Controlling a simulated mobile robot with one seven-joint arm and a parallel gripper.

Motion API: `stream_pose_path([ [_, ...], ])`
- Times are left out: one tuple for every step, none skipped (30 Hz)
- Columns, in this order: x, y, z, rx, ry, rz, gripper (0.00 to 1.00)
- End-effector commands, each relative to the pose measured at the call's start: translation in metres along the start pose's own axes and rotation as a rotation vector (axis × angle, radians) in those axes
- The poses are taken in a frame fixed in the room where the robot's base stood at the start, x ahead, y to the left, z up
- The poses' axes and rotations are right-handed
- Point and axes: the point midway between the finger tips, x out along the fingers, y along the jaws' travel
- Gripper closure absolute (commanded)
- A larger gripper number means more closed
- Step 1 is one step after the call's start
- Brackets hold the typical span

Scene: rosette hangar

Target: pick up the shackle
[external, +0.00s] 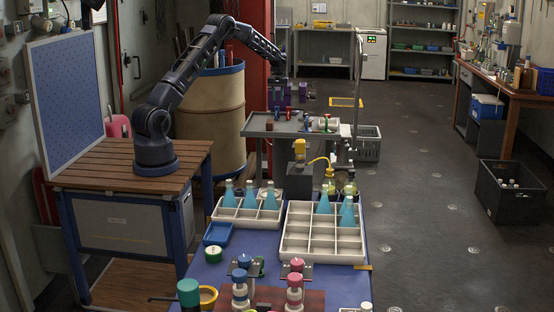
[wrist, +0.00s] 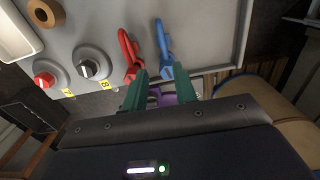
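In the wrist view, a red shackle-like piece (wrist: 125,44) and a blue shackle-like piece (wrist: 161,38) lie side by side on the grey cart top (wrist: 205,35). The task does not say which colour is the shackle. My gripper (wrist: 160,72) has its green fingers apart, with nothing seen held between them. The left fingertip is close to the lower end of the red piece, the right one close to the lower end of the blue piece. I cannot tell whether they touch. In the external view, my gripper (external: 290,96) is above the grey cart (external: 255,126); the small pieces there are hard to tell apart.
Two round knobs, one red (wrist: 45,80) and one black-and-grey (wrist: 88,68), stand left of the pieces. A brown ring (wrist: 45,13) and a white tray (wrist: 14,35) are farther left. A tan barrel (external: 210,110) stands left of the cart. Bottles fill part of the front table.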

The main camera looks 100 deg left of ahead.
Motion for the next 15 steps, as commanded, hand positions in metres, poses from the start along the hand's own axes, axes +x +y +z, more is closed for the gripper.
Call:
stream_pose_path([
  [0.007, -0.001, 0.0, 0.0, -0.001, -0.001, 0.72],
  [0.011, -0.001, 0.0, 0.0, -0.001, -0.001, 0.72],
  [0.017, -0.001, 0.0, 0.0, -0.002, -0.001, 0.72],
  [0.021, -0.001, 0.0, 0.0, -0.002, -0.002, 0.72],
  [0.026, -0.001, 0.0, 0.0, -0.002, -0.002, 0.72],
  [0.032, -0.001, 0.0, 0.0, -0.001, -0.002, 0.72],
  [0.036, -0.001, 0.0, 0.0, -0.001, -0.002, 0.72],
  [0.039, -0.001, 0.0, 0.0, -0.001, -0.002, 0.72],
  [0.042, -0.001, 0.0, 0.0, -0.001, -0.001, 0.72],
  [0.044, -0.001, 0.0, 0.0, -0.001, -0.001, 0.72],
  [0.045, -0.001, 0.0, 0.0, 0.0, 0.0, 0.72],
  [0.047, -0.001, 0.0, 0.0, 0.0, 0.0, 0.72],
  [0.049, -0.002, 0.0, 0.0, 0.0, 0.0, 0.72],
  [0.05, -0.002, 0.0, 0.0, 0.0, 0.0, 0.72],
  [0.053, -0.003, 0.0, 0.0, -0.001, 0.0, 0.72],
])
